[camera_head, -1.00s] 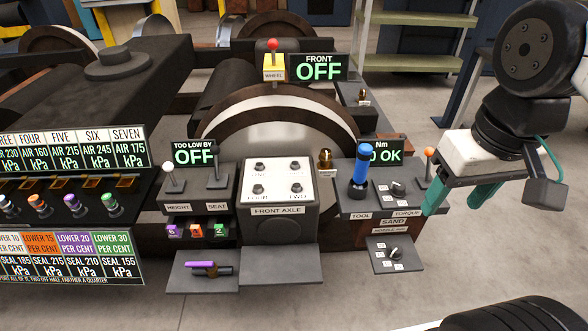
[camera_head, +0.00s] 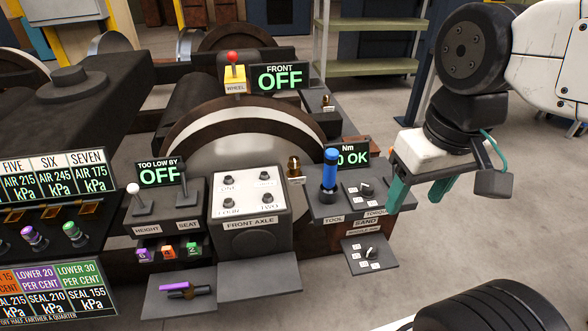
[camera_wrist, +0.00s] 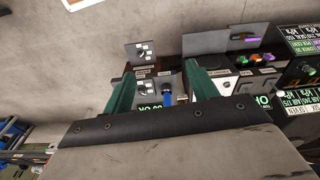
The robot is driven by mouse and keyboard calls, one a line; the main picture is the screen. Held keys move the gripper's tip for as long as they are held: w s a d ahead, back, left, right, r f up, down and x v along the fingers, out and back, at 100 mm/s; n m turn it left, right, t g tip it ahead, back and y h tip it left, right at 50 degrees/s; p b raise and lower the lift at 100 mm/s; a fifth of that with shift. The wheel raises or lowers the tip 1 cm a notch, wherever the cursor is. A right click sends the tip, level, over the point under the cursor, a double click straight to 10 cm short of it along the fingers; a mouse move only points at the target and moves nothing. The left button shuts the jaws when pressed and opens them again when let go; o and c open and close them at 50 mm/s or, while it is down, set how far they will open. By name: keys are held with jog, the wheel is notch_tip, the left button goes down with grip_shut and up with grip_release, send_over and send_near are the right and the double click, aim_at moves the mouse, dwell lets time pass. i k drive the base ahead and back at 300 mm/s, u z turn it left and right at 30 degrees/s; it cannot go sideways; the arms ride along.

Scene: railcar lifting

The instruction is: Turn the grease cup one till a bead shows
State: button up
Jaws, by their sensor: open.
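The white-topped FRONT AXLE box (camera_head: 247,194) carries several dark round knobs with number labels, which look like the grease cups. The top-left knob (camera_head: 229,180) appears labelled ONE; its small lettering is hard to read. I cannot make out a bead at it. My gripper (camera_head: 422,190) is open and empty, to the right of the box and beyond the TOOL panel, with its green fingers apart. In the wrist view, the fingers (camera_wrist: 163,88) also stand apart, with the control panels beyond them.
A blue-handled tool (camera_head: 330,172) stands upright on the TOOL panel, between my gripper and the box. A brass fitting (camera_head: 294,166) stands just right of the box. HEIGHT and SEAT levers (camera_head: 157,203) are on its left. The floor at right is open.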

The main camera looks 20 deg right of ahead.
aim_at(294, 164)
jog(key=k, duration=0.6)
jog(key=u, duration=0.45)
jog(key=i, duration=1.15)
jog(key=z, duration=0.65)
